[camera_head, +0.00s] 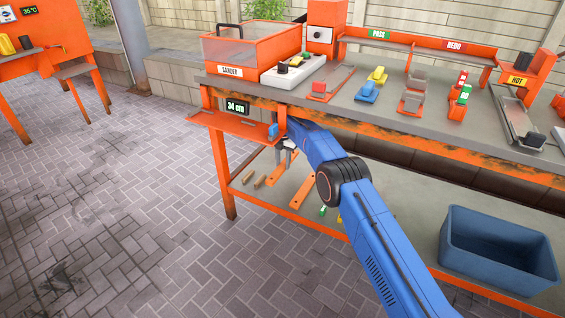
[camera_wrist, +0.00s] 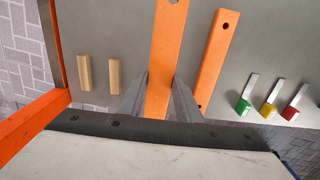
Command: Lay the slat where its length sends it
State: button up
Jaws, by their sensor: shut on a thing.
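My gripper (camera_head: 288,150) is at the front left of the bench, below its top. In the wrist view, my gripper (camera_wrist: 160,100) is shut on an orange slat (camera_wrist: 168,45), which runs between the two jaws and has a hole near its far end. The held slat (camera_head: 278,174) partly shows in the head view; I cannot tell whether it touches the lower shelf. A second orange slat (camera_wrist: 214,55) with a hole lies apart to the right; it also shows in the head view (camera_head: 303,191). A display (camera_head: 237,107) on the bench front reads 34 cm.
An orange ledge (camera_head: 222,124) juts out beside my gripper. On the lower shelf are two wooden blocks (camera_wrist: 86,73) and several colour-handled tools (camera_wrist: 268,110). A blue bin (camera_head: 495,250) stands right. The bench top (camera_head: 330,100) carries signs reading PASS (camera_head: 378,34) and REDO (camera_head: 454,46).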

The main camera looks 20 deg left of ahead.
jog(key=shift+f, duration=0.1)
send_over(283, 183)
jog(key=shift+f, duration=4.2)
jog(key=shift+f, duration=0.65)
jog(key=o, duration=1.3)
jog(key=shift+r, duration=0.1)
notch_tip(283, 183, up, 7)
jog(key=shift+r, duration=0.15)
jog(key=shift+s+d, duration=0.1)
